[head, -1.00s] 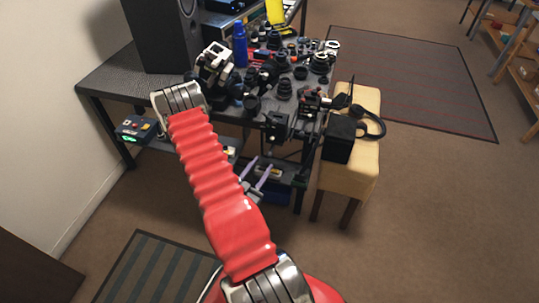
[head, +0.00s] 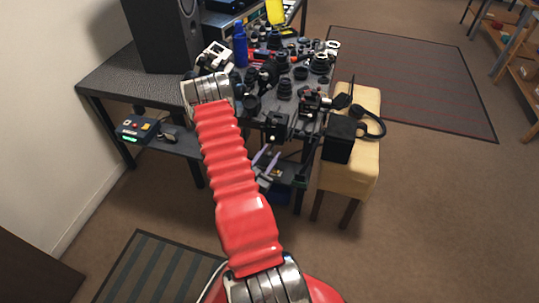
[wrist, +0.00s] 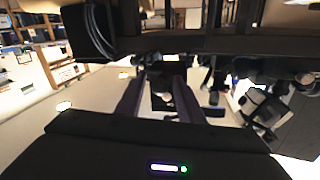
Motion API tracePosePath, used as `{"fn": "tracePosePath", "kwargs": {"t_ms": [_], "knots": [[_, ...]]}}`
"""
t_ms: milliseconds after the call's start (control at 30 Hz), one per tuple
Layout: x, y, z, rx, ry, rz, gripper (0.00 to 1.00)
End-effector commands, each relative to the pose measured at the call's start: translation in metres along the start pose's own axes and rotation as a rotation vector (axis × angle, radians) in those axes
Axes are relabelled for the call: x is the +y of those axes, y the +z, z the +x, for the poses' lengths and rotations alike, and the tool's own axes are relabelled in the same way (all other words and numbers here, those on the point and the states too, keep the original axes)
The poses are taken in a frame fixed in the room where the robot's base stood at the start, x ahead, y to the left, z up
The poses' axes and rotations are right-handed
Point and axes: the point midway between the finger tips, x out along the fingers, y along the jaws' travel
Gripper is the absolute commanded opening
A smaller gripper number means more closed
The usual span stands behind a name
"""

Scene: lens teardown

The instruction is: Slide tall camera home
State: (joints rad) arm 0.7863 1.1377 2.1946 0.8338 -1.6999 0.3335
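A tall black camera-like block (head: 277,125) stands at the front right edge of the workbench. I take it for the tall camera, though its rail is too small to make out. A dark rig with red parts (head: 315,104) is just right of it. My gripper (head: 265,160) is below and in front of the block, apart from it, with its two purple fingers spread and nothing visibly held. In the wrist view the fingers (wrist: 159,82) are also apart, with a dark lens-like shape (wrist: 160,100) seen between them; contact cannot be told.
The workbench (head: 110,85) is crowded with lenses and a blue bottle (head: 240,46). A cream stool (head: 350,180) to the right holds a black box (head: 339,140) and headphones (head: 372,122). A device with a green light (head: 137,130) is on the lower shelf.

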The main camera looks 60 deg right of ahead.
Motion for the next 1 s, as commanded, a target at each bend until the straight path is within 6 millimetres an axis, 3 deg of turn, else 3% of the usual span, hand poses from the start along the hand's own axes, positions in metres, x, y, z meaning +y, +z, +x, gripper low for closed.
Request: {"fn": "tracePosePath", "kwargs": {"t_ms": [467, 1000], "knots": [[0.0, 0.0, -0.0002, 0.0, 0.0, 0.0, 0.0], [-0.0059, 0.0016, 0.0042, -0.002, -0.008, 0.002, 0.0]]}}
